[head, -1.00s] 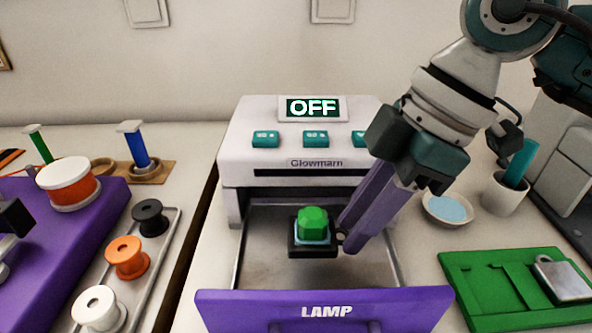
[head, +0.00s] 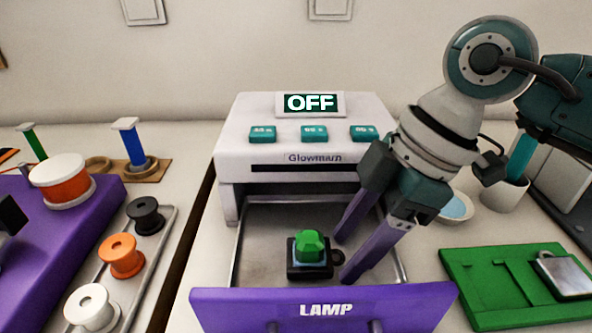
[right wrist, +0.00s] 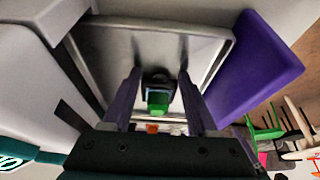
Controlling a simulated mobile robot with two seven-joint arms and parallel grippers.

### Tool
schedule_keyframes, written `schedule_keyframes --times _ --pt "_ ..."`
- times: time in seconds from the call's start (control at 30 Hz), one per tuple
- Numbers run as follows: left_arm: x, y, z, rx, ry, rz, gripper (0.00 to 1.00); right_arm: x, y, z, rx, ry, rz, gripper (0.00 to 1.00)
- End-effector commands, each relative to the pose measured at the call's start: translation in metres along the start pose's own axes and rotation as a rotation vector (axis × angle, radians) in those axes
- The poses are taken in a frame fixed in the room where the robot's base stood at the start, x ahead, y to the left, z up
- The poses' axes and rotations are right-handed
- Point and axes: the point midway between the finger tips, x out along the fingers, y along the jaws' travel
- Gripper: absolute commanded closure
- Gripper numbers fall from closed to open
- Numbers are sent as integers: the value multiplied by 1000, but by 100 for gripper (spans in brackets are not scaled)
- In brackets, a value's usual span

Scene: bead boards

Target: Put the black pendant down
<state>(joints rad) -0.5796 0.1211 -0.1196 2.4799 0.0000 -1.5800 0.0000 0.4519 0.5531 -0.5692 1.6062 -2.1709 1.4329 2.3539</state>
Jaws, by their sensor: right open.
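The black pendant (head: 297,270), a square dark piece with a loop on its right side, lies in the pulled-out lamp drawer (head: 262,225). A pale blue layer and a faceted green gem (head: 309,245) sit on top of it. My right gripper (head: 343,260) is open, its purple fingers apart at the pendant's loop side. In the right wrist view the pendant (right wrist: 157,78) shows between the two spread fingers, with the green gem toward the camera. My left gripper is not in view.
The white lamp box (head: 290,175) stands behind the drawer, its display reading OFF. Spools on a metal tray (head: 165,235) and a purple board (head: 50,265) are left.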

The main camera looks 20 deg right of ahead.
Motion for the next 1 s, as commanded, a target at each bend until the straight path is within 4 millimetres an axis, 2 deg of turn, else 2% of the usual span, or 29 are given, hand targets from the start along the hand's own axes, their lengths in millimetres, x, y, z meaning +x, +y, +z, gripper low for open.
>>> schedule_keyframes --times 0.17,0.27,0.7,0.83,1.0 --pt "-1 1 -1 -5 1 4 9 -1 0 0 0 0 0 41" --pt "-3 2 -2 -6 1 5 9 -9 0 -2 0 0 2 41" --pt "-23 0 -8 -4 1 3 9 -100 1 -2 -2 -1 4 41" --pt "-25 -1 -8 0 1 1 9 -116 1 -2 -1 0 2 41" --pt "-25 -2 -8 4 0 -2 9 -124 0 -1 0 -1 0 41"
